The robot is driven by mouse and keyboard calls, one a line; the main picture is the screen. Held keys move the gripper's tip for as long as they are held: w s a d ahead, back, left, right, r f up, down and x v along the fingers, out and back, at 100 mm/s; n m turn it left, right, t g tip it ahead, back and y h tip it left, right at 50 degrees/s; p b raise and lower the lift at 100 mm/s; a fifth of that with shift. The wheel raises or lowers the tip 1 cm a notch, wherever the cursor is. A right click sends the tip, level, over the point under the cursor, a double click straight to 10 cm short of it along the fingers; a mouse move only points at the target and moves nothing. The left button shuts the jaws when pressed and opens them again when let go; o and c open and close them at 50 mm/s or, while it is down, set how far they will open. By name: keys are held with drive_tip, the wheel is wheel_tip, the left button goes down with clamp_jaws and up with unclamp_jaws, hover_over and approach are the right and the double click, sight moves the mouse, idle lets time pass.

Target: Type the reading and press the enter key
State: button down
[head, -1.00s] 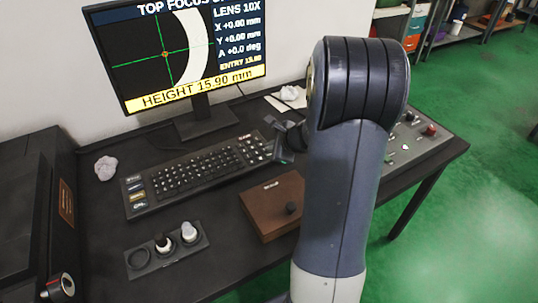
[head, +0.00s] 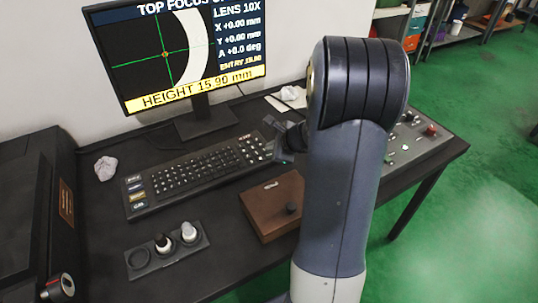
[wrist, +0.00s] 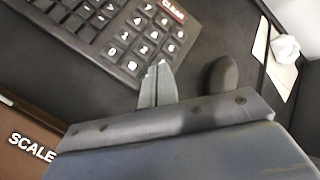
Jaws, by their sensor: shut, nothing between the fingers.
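The monitor (head: 180,50) shows a yellow bar reading HEIGHT 15.90 mm. Above it, a small ENTRY line (head: 243,60) is too blurred to read surely. The black keyboard (head: 190,172) lies in front of the monitor, with its number keys at the right end. My gripper (head: 276,154) is at that right end, partly hidden by my arm. In the wrist view, my gripper (wrist: 159,68) is shut and empty, its tips close to the edge of the number pad (wrist: 135,35). A red key (wrist: 173,10) is at the pad's far corner. I cannot tell whether the tips touch a key.
A brown box (head: 270,205) marked SCALE with a dark knob stands in front of the keyboard. A holder (head: 165,250) with two small pieces is at its left. A crumpled wad (head: 106,168) lies left of the keyboard. A control panel (head: 415,135) is on the right.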

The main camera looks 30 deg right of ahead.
drive_tip(key=shift+f, duration=0.15)
drive_tip(key=shift+f+b, duration=0.3)
drive_tip(key=shift+b, duration=0.2)
drive_tip(key=shift+f+b, duration=0.35)
drive_tip(key=shift+b, duration=0.05)
idle(0.6)
drive_tip(key=shift+r, duration=0.1)
drive_tip(key=shift+r+p, duration=0.65)
drive_tip(key=shift+r, duration=0.05)
wheel_tip(320, 180, up, 5)
drive_tip(key=p, duration=0.4)
idle(0.3)
idle(0.7)
